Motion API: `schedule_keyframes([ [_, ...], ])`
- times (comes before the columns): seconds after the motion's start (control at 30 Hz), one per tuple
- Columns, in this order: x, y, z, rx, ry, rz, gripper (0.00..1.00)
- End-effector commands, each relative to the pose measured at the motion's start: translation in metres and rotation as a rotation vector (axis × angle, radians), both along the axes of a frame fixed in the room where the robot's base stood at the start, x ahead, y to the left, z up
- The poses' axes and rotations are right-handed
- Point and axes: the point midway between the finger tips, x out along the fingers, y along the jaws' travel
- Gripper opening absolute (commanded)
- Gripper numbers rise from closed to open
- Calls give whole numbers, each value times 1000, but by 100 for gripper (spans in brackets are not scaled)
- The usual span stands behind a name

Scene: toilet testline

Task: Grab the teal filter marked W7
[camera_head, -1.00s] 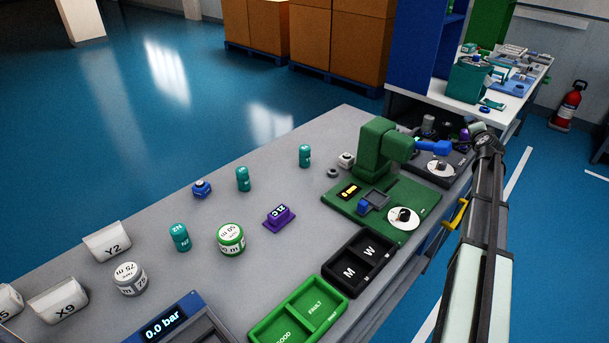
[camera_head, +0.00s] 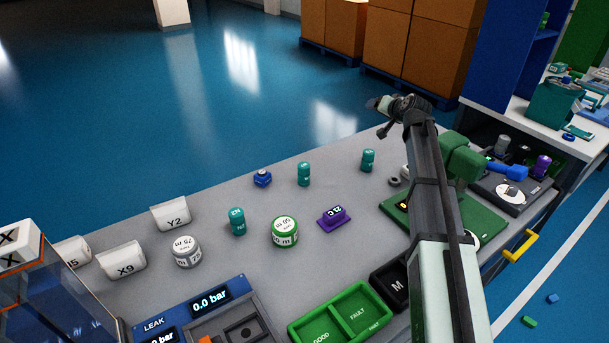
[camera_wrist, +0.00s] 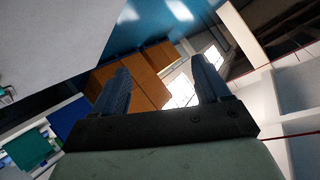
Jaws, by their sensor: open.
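Three teal filters stand upright on the grey bench in the head view: one at the front (camera_head: 237,221), one farther back in the middle (camera_head: 303,173), and one at the far right (camera_head: 368,160). I cannot read W7 on any of them; the front one carries white marks that are too small to be sure of. My gripper (camera_head: 384,104) is raised above the bench's far right corner, apart from all the filters. In the wrist view its two dark fingers (camera_wrist: 160,75) are spread with nothing between them.
A green-lidded jar (camera_head: 285,232), a grey-white jar (camera_head: 186,251), a purple block (camera_head: 333,218) and a blue knob-like part (camera_head: 262,178) stand near the filters. A green machine (camera_head: 462,160) is at right, partly behind my arm. A green tray (camera_head: 340,315) lies in front.

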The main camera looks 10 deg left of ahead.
Motion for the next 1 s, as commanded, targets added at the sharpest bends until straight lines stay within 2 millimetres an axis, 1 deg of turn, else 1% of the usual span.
schedule_keyframes([
  [0.03, -10, 29, -7, -55, 30, 62, 76],
  [0.1, -25, 64, -19, -142, 74, 149, 76],
  [0.17, -40, 91, -29, -220, 116, 222, 76],
  [0.2, -51, 108, -35, -272, 144, 271, 76],
  [0.3, -80, 144, -50, -401, 210, 389, 76],
  [0.4, -107, 172, -61, -513, 269, 490, 76],
  [0.53, -134, 195, -70, -621, 327, 584, 76],
  [0.6, -144, 202, -72, -660, 349, 617, 76],
  [0.7, -152, 207, -75, -691, 367, 644, 76],
  [0.77, -153, 209, -78, -699, 372, 651, 76],
  [0.87, -151, 212, -88, -704, 375, 654, 76],
  [1.0, -143, 217, -110, -702, 376, 653, 76],
])
